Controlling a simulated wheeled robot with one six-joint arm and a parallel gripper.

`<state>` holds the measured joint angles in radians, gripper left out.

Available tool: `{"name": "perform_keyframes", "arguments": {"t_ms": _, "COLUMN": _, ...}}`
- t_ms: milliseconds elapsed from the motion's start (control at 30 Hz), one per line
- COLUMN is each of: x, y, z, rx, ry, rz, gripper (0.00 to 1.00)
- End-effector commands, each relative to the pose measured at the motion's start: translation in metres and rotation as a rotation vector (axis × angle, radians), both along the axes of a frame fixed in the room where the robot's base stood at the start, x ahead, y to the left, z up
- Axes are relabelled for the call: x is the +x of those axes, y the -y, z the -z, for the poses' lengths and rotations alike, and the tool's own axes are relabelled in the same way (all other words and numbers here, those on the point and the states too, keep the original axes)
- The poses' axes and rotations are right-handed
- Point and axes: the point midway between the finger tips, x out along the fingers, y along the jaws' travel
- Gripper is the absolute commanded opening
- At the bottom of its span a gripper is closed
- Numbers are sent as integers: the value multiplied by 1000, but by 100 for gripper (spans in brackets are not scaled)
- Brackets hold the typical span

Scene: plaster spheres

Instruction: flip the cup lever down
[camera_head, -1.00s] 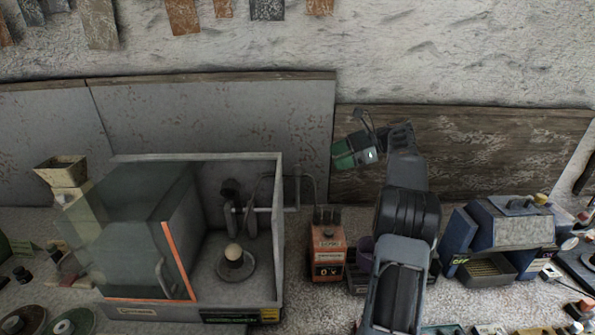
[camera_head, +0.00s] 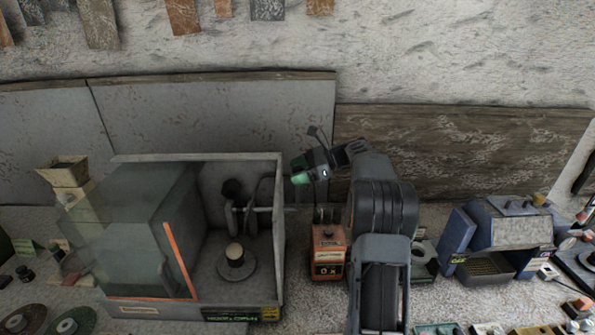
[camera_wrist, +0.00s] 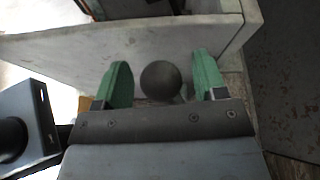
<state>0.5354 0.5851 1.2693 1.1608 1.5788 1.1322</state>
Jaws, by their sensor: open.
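A dark round knob (camera_wrist: 161,80) shows in the wrist view, in front of a pale grey wall; it looks like the end of the cup lever, though its shaft is hidden. My gripper (camera_wrist: 163,68) is open, with one green finger on each side of the knob and a gap visible on both sides. In the head view my gripper (camera_head: 308,168) is beside the upper right edge of the grey open-fronted machine (camera_head: 282,235). The lever cannot be made out there behind the gripper. Inside the machine a round pedestal (camera_head: 235,258) with a pale top stands upright.
An orange box (camera_head: 327,255) stands right of the machine, close to my arm. A dark blue machine (camera_head: 505,235) stands farther right. A glass-like door (camera_head: 150,225) with an orange edge covers the machine's left part. Wall panels (camera_head: 460,150) rise behind.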

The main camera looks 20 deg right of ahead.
Motion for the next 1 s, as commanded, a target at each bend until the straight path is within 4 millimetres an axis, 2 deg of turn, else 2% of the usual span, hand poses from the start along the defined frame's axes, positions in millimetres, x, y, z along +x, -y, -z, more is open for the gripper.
{"name": "perform_keyframes", "arguments": {"t_ms": 233, "x": 0, "y": 0, "z": 0, "rx": 0, "ry": 0, "rz": 0, "gripper": 64}}
{"name": "perform_keyframes", "arguments": {"t_ms": 900, "x": 0, "y": 0, "z": 0, "rx": 0, "ry": 0, "rz": 0, "gripper": 0}}
{"name": "perform_keyframes", "arguments": {"t_ms": 1000, "x": 0, "y": -1, "z": 0, "rx": 0, "ry": 1, "rz": 0, "gripper": 0}}
